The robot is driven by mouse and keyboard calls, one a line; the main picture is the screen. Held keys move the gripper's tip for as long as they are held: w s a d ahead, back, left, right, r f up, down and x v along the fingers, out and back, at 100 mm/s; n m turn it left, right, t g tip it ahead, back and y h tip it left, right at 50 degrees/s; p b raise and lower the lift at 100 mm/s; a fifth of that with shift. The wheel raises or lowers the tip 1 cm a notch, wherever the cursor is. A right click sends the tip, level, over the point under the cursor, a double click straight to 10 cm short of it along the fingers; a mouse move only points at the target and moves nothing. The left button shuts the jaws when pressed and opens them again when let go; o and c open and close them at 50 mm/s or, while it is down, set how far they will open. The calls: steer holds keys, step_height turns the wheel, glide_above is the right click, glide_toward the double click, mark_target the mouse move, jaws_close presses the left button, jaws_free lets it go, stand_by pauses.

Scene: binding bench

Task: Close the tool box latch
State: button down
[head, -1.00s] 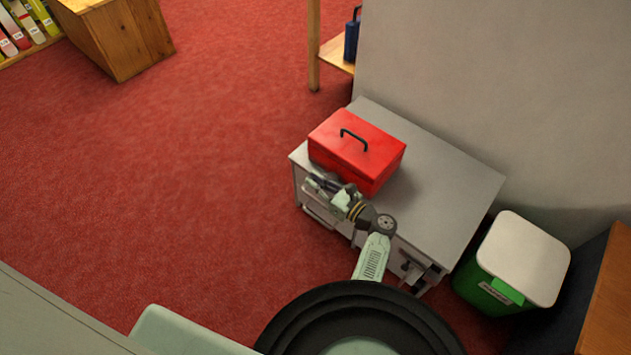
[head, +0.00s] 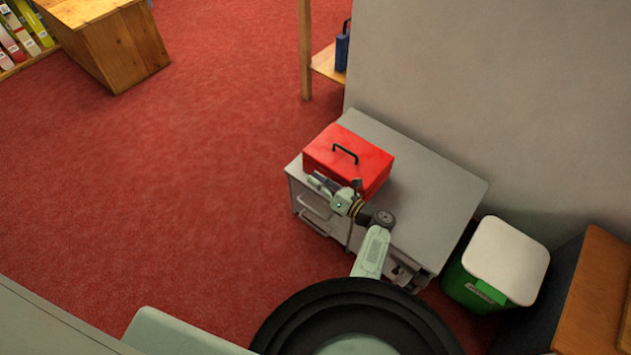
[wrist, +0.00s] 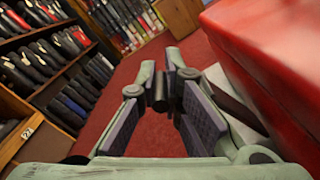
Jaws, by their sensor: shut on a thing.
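The red tool box (head: 362,157), with a dark handle on its lid, sits on the grey cabinet with its lid down. Its red side also fills the right of the wrist view (wrist: 265,50). My gripper (head: 316,181) is at the box's near side, low by the cabinet edge. In the wrist view my gripper (wrist: 162,92) has its fingers drawn together at the tips on a small dark cylindrical piece (wrist: 159,93), which looks like the latch's grip. How this piece joins the box is not clear. In the head view my gripper and arm hide the latch.
The grey cabinet top (head: 430,190) is clear right of the box, with a wall behind. A green bin with a white lid (head: 507,260) stands to the right. A wooden shelf (head: 328,62) stands behind. Red carpet (head: 180,190) is open to the left.

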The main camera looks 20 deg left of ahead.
steer(key=shift+d, duration=0.1)
steer(key=c, duration=2)
jaws_free()
steer(key=shift+f, duration=0.1)
steer(key=shift+o, duration=0.2)
steer(key=v, duration=1.2)
steer(key=shift+c, duration=0.5)
